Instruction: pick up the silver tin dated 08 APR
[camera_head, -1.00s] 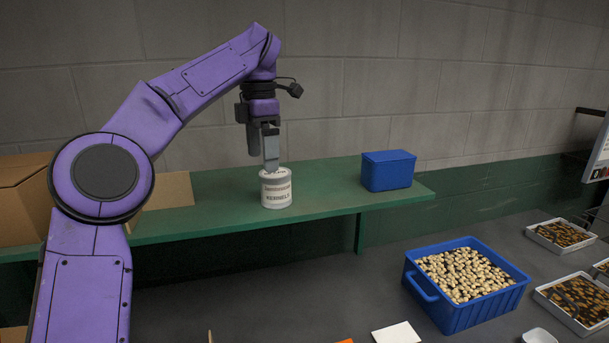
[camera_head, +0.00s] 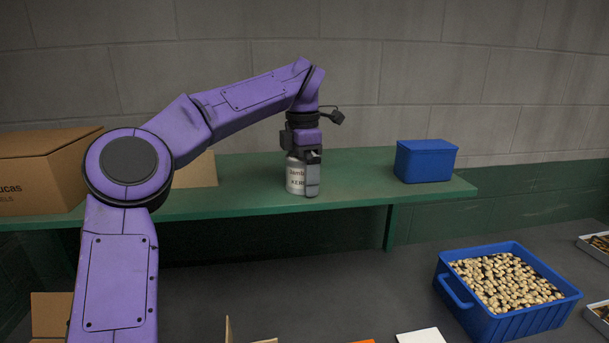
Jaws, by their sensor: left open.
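A silver tin (camera_head: 295,177) with a pale label stands upright on the green shelf (camera_head: 248,199). Part of the label lettering shows, but I can read no date on it. My left gripper (camera_head: 311,188) points down at the tin, with its jaws open. One finger is in front of the tin's right side and hides part of it. The other finger is hidden, and I cannot tell whether the fingers touch the tin. My right gripper is not in view.
Cardboard boxes (camera_head: 42,172) stand at the left. A blue crate of pale kernels (camera_head: 461,303) sits lower right, near trays at the right edge. The shelf between tin and blue box is clear.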

